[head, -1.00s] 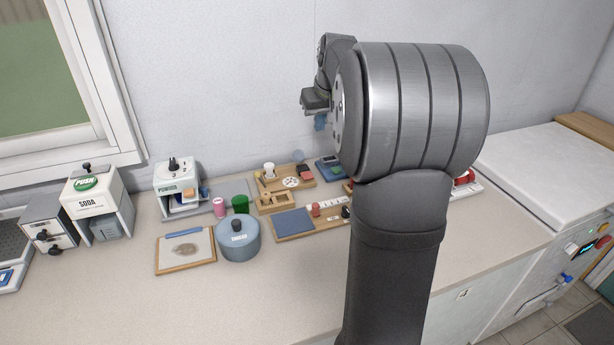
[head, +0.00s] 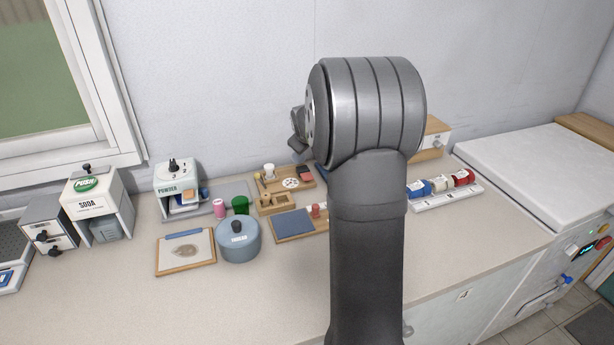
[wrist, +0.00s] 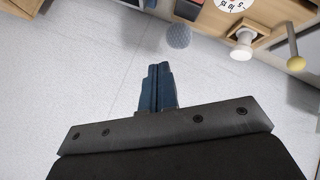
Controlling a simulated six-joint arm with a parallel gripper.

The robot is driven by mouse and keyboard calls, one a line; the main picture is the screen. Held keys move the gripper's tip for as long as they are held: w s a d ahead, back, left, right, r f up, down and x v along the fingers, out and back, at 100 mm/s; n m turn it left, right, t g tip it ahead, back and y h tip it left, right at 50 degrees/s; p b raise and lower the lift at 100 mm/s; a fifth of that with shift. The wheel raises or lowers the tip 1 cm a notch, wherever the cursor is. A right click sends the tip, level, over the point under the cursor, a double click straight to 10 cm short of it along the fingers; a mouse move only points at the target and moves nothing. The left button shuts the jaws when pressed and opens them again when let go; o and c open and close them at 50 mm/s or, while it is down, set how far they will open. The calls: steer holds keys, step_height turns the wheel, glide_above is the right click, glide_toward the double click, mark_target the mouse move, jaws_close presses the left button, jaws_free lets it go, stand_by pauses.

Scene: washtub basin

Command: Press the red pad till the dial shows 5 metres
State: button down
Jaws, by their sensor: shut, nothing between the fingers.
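A round white dial (head: 291,183) with dark marks sits on a wooden tray (head: 266,209) at the back of the counter. Its lower part also shows at the top edge of the wrist view (wrist: 236,4); its reading is not legible. A small red pad-like piece (head: 306,177) lies right of the dial, below a dark piece; I cannot tell for sure that it is the red pad. My gripper's blue fingers (wrist: 156,86) are together and empty in the wrist view, in front of the pale wall and apart from the tray.
A white cup-like piece (head: 269,170) stands behind the dial. A blue mat board (head: 292,224) and a lidded blue pot (head: 238,241) are in front.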

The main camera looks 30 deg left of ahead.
steer(key=shift+f, duration=0.1)
glide_toward(307, 174)
steer(key=shift+w+a+f, duration=0.4)
steer(key=shift+w+f, duration=0.05)
steer(key=shift+w, duration=0.35)
steer(key=shift+w+a+f, duration=0.35)
steer(key=shift+w+f, duration=0.1)
steer(key=shift+w, duration=0.3)
steer(key=shift+w+a+f, duration=0.4)
steer(key=shift+w+f, duration=0.05)
steer(key=shift+w, duration=0.35)
stand_by(0.3)
steer(key=shift+f, duration=0.4)
steer(key=shift+f, duration=0.7)
stand_by(0.7)
steer(key=shift+r, duration=1.15)
steer(key=shift+r, duration=2.5)
